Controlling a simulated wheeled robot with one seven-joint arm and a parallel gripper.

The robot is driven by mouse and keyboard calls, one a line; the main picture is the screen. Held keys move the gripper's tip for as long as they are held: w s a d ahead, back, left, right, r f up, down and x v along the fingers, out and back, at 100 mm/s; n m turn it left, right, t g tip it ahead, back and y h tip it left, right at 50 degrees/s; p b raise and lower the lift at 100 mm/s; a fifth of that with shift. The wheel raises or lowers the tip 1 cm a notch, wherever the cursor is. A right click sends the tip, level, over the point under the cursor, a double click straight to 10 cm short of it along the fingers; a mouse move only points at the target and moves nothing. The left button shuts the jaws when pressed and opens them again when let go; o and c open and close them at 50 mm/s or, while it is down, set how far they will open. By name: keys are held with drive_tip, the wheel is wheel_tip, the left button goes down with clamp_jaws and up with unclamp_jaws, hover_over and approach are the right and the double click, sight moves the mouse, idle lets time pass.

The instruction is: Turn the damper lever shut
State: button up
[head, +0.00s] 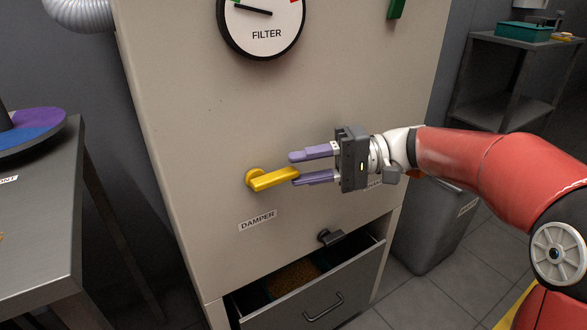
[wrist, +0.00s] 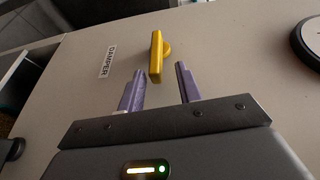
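The yellow damper lever (head: 272,180) sits on the front of a beige cabinet (head: 200,130), above the DAMPER label (head: 258,220). Its handle points right and lies close to horizontal in the head view. My gripper (head: 293,169) is at the lever's free end, with its purple fingers spread apart. In the wrist view the lever (wrist: 156,55) stands just ahead of the gap between my fingertips (wrist: 159,70). The gripper is open and holds nothing. I cannot tell whether a finger touches the lever.
A round FILTER gauge (head: 262,25) is above the lever. Below is an open drawer (head: 325,308) with a dark handle or latch (head: 330,237) above it. A grey bin (head: 433,225) stands right of the cabinet, and a metal table (head: 40,210) stands left.

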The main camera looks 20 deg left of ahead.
drive_tip(key=v, duration=0.5)
drive_tip(key=shift+w, duration=0.1)
drive_tip(key=s+d+f+m+t+h, duration=0.2)
drive_tip(key=s+d+f+t+h, duration=0.2)
drive_tip(key=d, duration=0.5)
drive_tip(key=s+d+f+m+t+h, duration=0.2)
drive_tip(key=s+d+f+t+h, duration=0.2)
drive_tip(key=d, duration=0.5)
drive_tip(key=s+d+f+m+t+h, duration=0.2)
drive_tip(key=s+d+f+t+h, duration=0.3)
drive_tip(key=s+d, duration=0.3)
drive_tip(key=shift+d+m+t+h, duration=0.4)
drive_tip(key=shift+d+t+h, duration=0.25)
drive_tip(key=shift+d, duration=0.25)
drive_tip(key=shift+s, duration=0.1)
